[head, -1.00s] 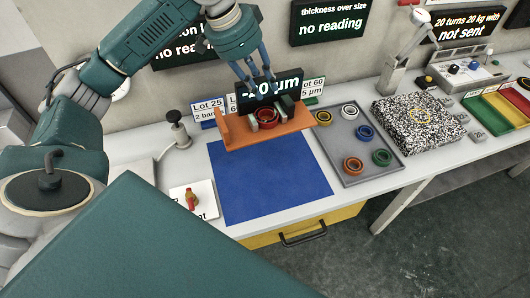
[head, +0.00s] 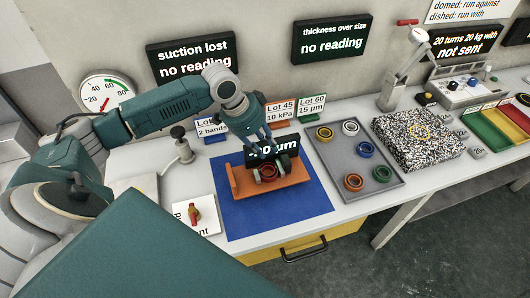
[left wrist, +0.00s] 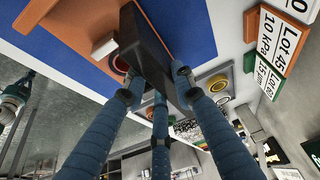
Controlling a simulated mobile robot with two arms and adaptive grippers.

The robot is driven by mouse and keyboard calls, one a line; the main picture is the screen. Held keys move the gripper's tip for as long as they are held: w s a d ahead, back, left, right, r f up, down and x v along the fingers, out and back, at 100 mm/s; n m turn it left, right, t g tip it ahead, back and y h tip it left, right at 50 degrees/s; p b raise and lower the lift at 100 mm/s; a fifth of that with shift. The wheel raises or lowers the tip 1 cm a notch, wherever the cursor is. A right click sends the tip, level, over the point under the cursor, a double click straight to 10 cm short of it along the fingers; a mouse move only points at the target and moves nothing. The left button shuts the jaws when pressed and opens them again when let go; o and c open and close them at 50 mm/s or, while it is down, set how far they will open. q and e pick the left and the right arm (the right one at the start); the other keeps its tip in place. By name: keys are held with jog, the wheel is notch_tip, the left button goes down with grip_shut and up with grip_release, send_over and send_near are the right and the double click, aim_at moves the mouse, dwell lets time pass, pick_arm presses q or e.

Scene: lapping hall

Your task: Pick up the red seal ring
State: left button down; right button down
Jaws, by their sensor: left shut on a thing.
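The red seal ring (head: 268,171) sits on an orange fixture (head: 272,193), between small grey blocks. In the left wrist view part of the red ring (left wrist: 120,65) shows beside a dark block. My left gripper (head: 265,150) is above and behind the ring. Its fingers close around the black readout block (head: 289,145) at the back of the fixture, not around the ring. The left wrist view shows the fingers (left wrist: 155,92) against this dark block (left wrist: 148,48). The readout's text is partly hidden. The fixture appears over the blue mat (head: 312,208); I cannot tell whether it touches. My right gripper is out of view.
A grey tray (head: 333,157) with several coloured rings stands right of the mat. A speckled block (head: 412,150) is farther right. Lot signs (head: 280,112) stand behind the fixture. A red-handled valve (head: 194,213) and a black-knobbed post (head: 181,146) are at left. The mat's front is clear.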

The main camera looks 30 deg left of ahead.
aim_at(271, 162)
pick_arm(q)
jog(key=shift+f, duration=1.75)
jog(key=c, duration=1.4)
grip_release()
jog(key=shift+s+f, duration=0.1)
jog(key=shift+f, duration=0.1)
jog(key=shift+r, duration=0.15)
